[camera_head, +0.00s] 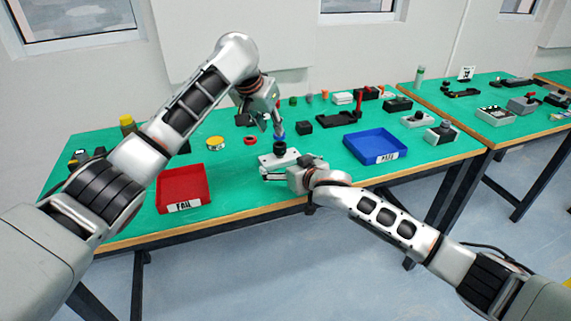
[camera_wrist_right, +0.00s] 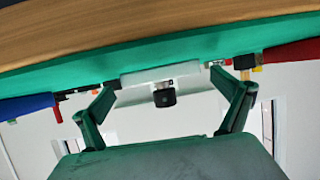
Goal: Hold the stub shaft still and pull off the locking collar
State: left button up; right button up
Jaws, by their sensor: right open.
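A pale block (camera_head: 266,160) stands near the table's front edge in the head view, with a black collar (camera_head: 280,148) on its upper side. In the right wrist view, which is upside down, the pale block (camera_wrist_right: 136,77) carries a short shaft with the black collar (camera_wrist_right: 164,98) around it. My right gripper (camera_head: 275,172) is open, low at the front of the block; its fingers (camera_wrist_right: 163,82) flank the block with gaps visible. My left gripper (camera_head: 278,128) points down just above the collar; its fingertips are too small to read, and contact is unclear.
A red FAIL tray (camera_head: 184,186) stands to the left and a blue PASS tray (camera_head: 372,142) to the right. Several small parts, including a yellow-topped ring (camera_head: 215,143) and a red ring (camera_head: 250,140), lie behind. The green table's front edge (camera_head: 240,215) is close to my right gripper.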

jog(key=shift+w+a+f, duration=0.2)
jog(key=shift+w+f, duration=0.05)
jog(key=shift+w, duration=0.3)
jog(key=c, duration=1.2)
jog(key=shift+o, duration=0.2)
jog(key=shift+s+f, duration=0.15)
jog(key=shift+f, duration=0.3)
jog(key=o, duration=1.1)
jog(key=shift+o, duration=0.3)
jog(key=shift+r, duration=0.2)
